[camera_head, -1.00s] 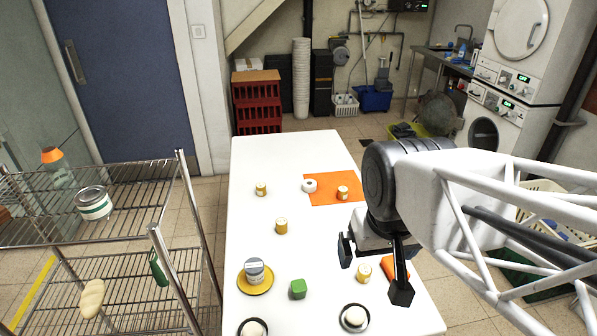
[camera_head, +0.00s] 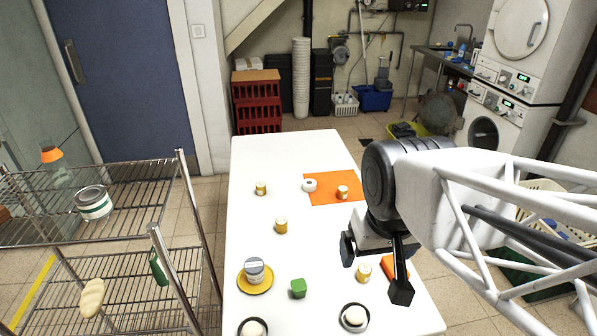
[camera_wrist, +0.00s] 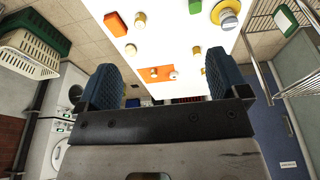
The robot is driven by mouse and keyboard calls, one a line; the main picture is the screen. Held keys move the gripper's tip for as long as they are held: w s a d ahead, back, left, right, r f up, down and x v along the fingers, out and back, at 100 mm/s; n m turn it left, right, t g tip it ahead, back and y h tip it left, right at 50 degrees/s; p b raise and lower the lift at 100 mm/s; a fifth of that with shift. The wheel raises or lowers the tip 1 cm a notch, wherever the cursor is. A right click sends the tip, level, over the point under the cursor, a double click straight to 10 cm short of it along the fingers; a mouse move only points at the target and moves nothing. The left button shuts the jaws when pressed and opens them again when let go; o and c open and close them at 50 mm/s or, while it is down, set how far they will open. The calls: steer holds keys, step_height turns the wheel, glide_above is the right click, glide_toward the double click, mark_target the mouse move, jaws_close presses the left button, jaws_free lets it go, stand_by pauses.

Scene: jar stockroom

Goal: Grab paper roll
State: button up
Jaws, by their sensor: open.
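The paper roll (camera_head: 309,186) is a small white roll with a dark centre. It lies on the white table (camera_head: 255,160) at the left edge of an orange mat (camera_head: 328,198). The roll also shows small and far off in the wrist view (camera_wrist: 174,75). My gripper (camera_head: 374,271) is open and empty above the near right part of the table, well short of the roll and to its right. In the wrist view the two dark fingers (camera_wrist: 161,72) stand wide apart with nothing between them.
A small jar (camera_head: 342,192) stands on the mat, right of the roll. Other jars (camera_head: 281,226), a tin on a yellow plate (camera_head: 258,288), a green block (camera_head: 298,288) and bowls (camera_head: 354,317) stand nearer. A wire rack (camera_head: 110,215) stands left. The table's far end is clear.

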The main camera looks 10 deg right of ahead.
steer(key=shift+w, duration=0.1)
steer(key=w+d+f+n+h, duration=0.25)
steer(key=w+n, duration=0.25)
steer(key=w, duration=0.7)
steer(key=w+d+f+n+t+h, duration=0.1)
steer(key=w+d+f+n+h, duration=0.2)
steer(key=w, duration=0.9)
steer(key=w+d+f+n+h, duration=0.2)
steer(key=w+f+n+h, duration=0.3)
steer(key=w, duration=0.8)
steer(key=n+t+y, duration=0.3)
steer(key=n+t, duration=0.4)
steer(key=n, duration=0.9)
glide_toward(309, 182)
steer(key=shift+w+d+f, duration=0.3)
steer(key=shift+w+f, duration=0.1)
steer(key=shift+f, duration=0.05)
steer(key=shift+h, duration=0.25)
steer(key=shift+x, duration=1.3)
steer(key=shift+d, duration=0.1)
